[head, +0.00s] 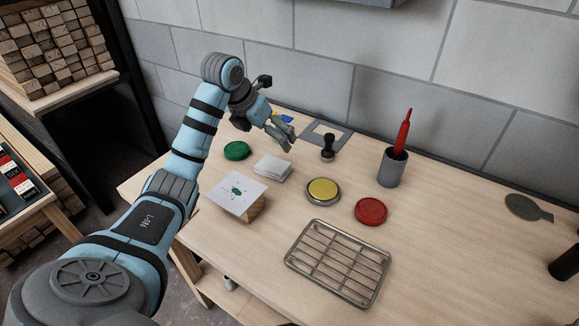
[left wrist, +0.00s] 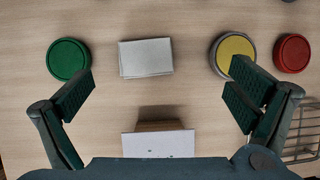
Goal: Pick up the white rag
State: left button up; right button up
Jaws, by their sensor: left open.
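The white rag (head: 272,168) is a folded, flat rectangular pad lying on the wooden worktop, between a green round pad and a white card. It also shows in the left wrist view (left wrist: 146,57), at the upper middle, uncovered. My left gripper (head: 284,136) is over the worktop, behind the rag in the head view. In the left wrist view its two fingers (left wrist: 163,92) are spread wide with nothing between them. The rag lies ahead of the fingertips there, apart from both. My right gripper is not in view.
Near the rag are the green pad (head: 236,150), a white card (head: 237,196) on a wooden block, a yellow pad (head: 322,191), and a red pad (head: 371,211). A black-handled stamp (head: 328,150), a grey cup (head: 391,169) with a red tool, and a wire rack (head: 338,262) stand farther right.

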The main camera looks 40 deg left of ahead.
pick_arm(q)
jog(key=s+a+g, duration=0.1)
jog(key=a, duration=0.2)
jog(key=b, duration=0.4)
send_near(272, 164)
notch_tip(272, 164, down, 2)
jog(key=shift+w+d+f+n+y, duration=0.1)
jog(key=shift+d+f+n+y, duration=0.05)
jog(key=shift+n+y, duration=0.2)
jog(key=x, duration=0.4)
jog(key=b+x, duration=0.1)
jog(key=x, duration=0.1)
jog(key=shift+w+d+f, duration=0.1)
jog(key=shift+w+d, duration=0.05)
jog(key=shift+w, duration=0.2)
jog(key=shift+w+f, duration=0.1)
jog(key=shift+f, duration=0.2)
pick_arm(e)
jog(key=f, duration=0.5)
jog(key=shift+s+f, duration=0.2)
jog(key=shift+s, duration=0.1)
pick_arm(q)
jog(key=c, duration=1.1)
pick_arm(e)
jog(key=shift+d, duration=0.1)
